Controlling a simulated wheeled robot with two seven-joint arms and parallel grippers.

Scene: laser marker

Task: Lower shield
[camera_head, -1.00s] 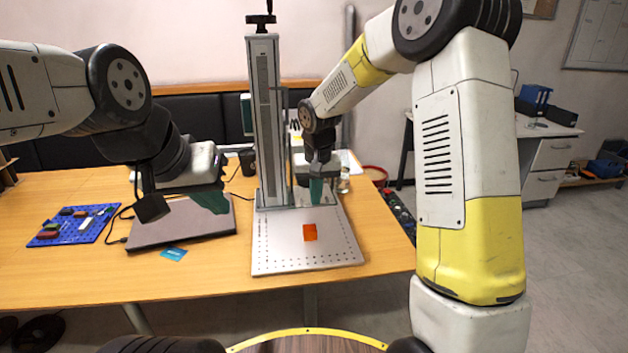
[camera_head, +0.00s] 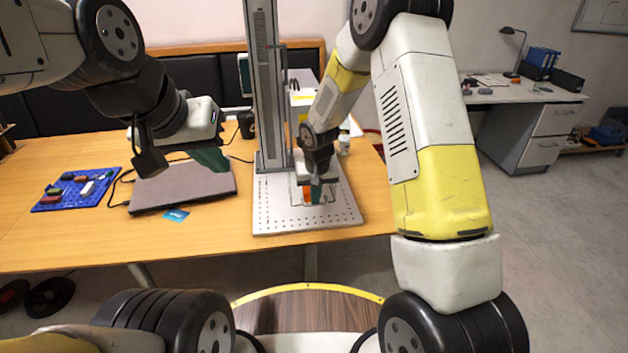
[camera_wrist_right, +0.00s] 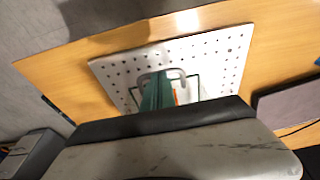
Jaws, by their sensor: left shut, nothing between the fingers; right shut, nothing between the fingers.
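The laser marker stands on the table, with a tall grey column (camera_head: 265,90) and a perforated base plate (camera_head: 275,217). An orange piece (camera_head: 308,193) on the plate is partly hidden by my right gripper. The clear, dark-edged shield (camera_head: 331,196) is low around the orange piece; whether it touches the plate cannot be told. Its grey handle (camera_wrist_right: 176,73) shows in the right wrist view. My right gripper (camera_head: 316,192) is shut and empty, its green fingers at the shield and its handle. My left gripper (camera_head: 212,160) is shut and empty above the laptop.
A closed laptop (camera_head: 185,187) lies left of the marker, with a blue card (camera_head: 176,215) before it. A blue pegboard with small blocks (camera_head: 75,189) is further left. A small white bottle (camera_head: 344,143) stands behind the plate. The front of the plate is clear.

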